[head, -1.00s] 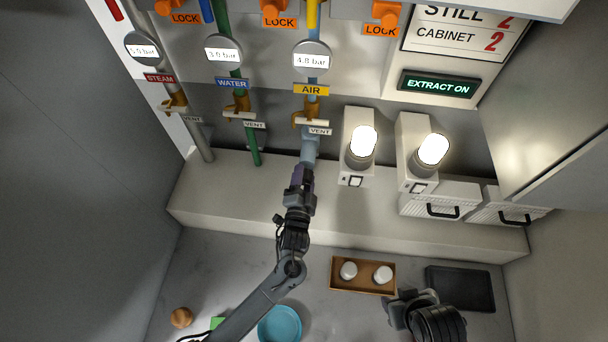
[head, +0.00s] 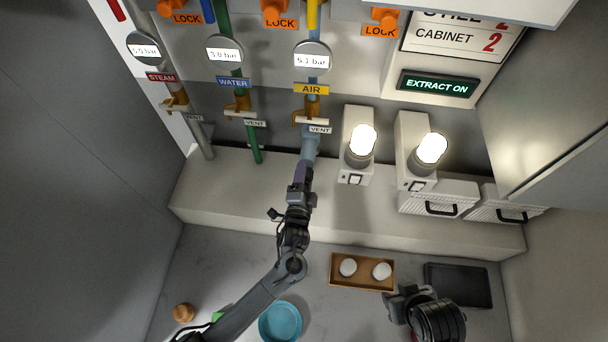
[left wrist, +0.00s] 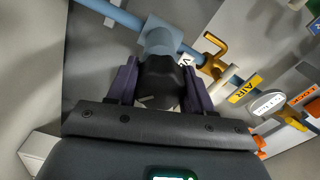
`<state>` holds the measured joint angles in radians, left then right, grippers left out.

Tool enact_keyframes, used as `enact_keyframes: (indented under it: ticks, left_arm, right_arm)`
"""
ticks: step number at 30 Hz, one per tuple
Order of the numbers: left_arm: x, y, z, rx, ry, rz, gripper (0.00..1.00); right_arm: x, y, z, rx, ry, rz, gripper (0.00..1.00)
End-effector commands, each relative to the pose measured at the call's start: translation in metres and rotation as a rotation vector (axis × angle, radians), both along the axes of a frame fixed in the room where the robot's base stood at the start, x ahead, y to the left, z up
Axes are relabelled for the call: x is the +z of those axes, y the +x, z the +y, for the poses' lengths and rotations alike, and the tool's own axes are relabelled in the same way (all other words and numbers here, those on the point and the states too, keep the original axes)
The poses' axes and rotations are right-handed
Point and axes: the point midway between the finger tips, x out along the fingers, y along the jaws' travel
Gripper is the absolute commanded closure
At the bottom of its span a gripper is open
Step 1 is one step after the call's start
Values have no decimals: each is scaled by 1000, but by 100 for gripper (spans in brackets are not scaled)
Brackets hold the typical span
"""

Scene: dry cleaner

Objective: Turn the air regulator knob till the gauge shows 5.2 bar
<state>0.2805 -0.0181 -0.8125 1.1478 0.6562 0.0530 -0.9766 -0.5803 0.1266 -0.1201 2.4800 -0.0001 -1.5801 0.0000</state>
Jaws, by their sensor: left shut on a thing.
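The air gauge (head: 312,58) sits on the blue pipe above the yellow AIR label (head: 311,89) and reads 5.1 bar. The regulator (head: 309,146) is low on the same pipe, below the VENT tag. My left gripper (head: 303,172) reaches up to it from below. In the left wrist view the black regulator knob (left wrist: 166,84) sits between the two purple fingers, and my left gripper (left wrist: 160,88) is shut on it. In the head view the knob is hidden by the gripper. My right gripper (head: 405,298) is low at the right; its fingers cannot be made out clearly.
The steam gauge (head: 143,48) and water gauge (head: 224,49) hang to the left. A brass valve handle (head: 308,115) is just above the regulator. Two lit lamps (head: 362,140) stand to the right. A tray (head: 335,282) and blue bowl (head: 280,322) are on the counter.

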Motion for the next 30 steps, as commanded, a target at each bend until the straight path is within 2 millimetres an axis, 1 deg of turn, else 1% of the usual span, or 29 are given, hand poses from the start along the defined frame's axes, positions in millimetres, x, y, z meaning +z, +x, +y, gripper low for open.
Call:
enact_keyframes:
  ticks: [1, 2, 3, 6, 15, 20, 23, 30]
  left_arm:
    - [-1, 0, 1, 0, 1, 2, 80]
    - [-1, 0, 1, 0, 1, 2, 45]
    - [-1, 0, 1, 0, 0, 2, 38]
    - [-1, 0, 0, 0, 0, 2, 24]
    - [0, -1, 0, 0, -1, 1, 24]
    - [-1, -10, 2, 0, -1, 1, 24]
    - [-2, -22, 3, -1, -2, 2, 24]
    - [-3, -63, 9, 0, -2, 2, 24]
  right_arm:
    - [0, 0, 0, 0, 0, 0, 56]
    - [0, 0, 0, 0, 0, 0, 56]
    - [0, 0, 0, 0, 0, 0, 56]
    - [0, 0, 0, -1, 1, 0, 56]
    - [0, 0, 2, -6, 8, 0, 56]
    - [-1, 0, 2, -7, 11, 1, 56]
    - [-1, 0, 2, -6, 10, 1, 56]
    - [-6, 0, 2, -6, 9, 0, 56]
